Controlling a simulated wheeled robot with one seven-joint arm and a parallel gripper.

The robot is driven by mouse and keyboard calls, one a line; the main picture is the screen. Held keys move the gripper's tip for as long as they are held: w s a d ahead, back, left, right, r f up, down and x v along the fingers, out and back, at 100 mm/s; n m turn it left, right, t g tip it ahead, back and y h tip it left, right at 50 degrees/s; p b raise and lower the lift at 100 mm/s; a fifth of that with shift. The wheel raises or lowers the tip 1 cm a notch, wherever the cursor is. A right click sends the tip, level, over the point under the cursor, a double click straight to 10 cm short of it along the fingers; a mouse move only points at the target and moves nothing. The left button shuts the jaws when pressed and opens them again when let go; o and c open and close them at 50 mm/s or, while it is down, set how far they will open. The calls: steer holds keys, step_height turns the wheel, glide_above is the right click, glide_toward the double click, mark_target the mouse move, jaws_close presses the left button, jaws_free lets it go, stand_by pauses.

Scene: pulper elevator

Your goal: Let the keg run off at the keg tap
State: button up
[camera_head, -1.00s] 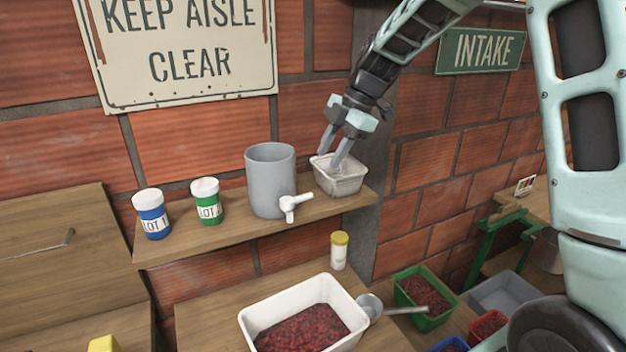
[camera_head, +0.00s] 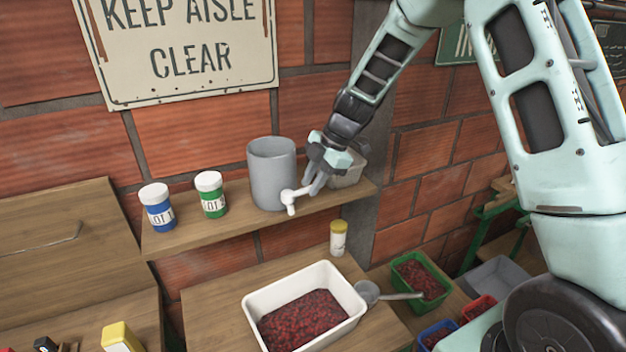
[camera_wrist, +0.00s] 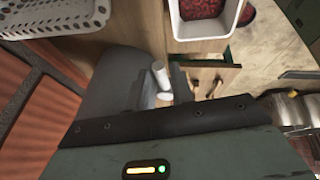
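The grey keg (camera_head: 272,175) stands on the wall shelf, with its white tap (camera_head: 291,199) low on its right front. The tap's lever points right, towards my gripper (camera_head: 313,185). My fingertips are at the lever's right end, in front of the white basket. In the wrist view the white tap (camera_wrist: 160,73) shows just ahead of my gripper, beside the grey keg (camera_wrist: 108,75). The fingers are partly hidden and small, so I cannot tell whether they are closed on the lever. Nothing is seen flowing from the spout.
The white basket (camera_head: 350,172) is close behind my gripper. Blue (camera_head: 157,208) and green (camera_head: 211,195) lot jars stand left of the keg. Below are a white tub (camera_head: 252,308) of red berries, a yellow-lidded jar (camera_head: 338,240) and a scoop (camera_head: 367,292).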

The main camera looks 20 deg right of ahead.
jaws_close()
steer(key=shift+s+a+m+t+h+b, duration=0.15)
steer(key=shift+s+m+t+b, duration=0.3)
steer(key=shift+m+b, duration=0.8)
steer(key=shift+s+a+m+t+h+b, duration=0.1)
steer(key=shift+s+m+t+h+b, duration=0.35)
steer(key=shift+b, duration=1.45)
steer(key=shift+s+a+m+t+b, duration=0.1)
steer(key=shift+s+m+b, duration=0.55)
steer(key=shift+m+b, duration=0.7)
steer(key=shift+o, duration=2.1)
jaws_free()
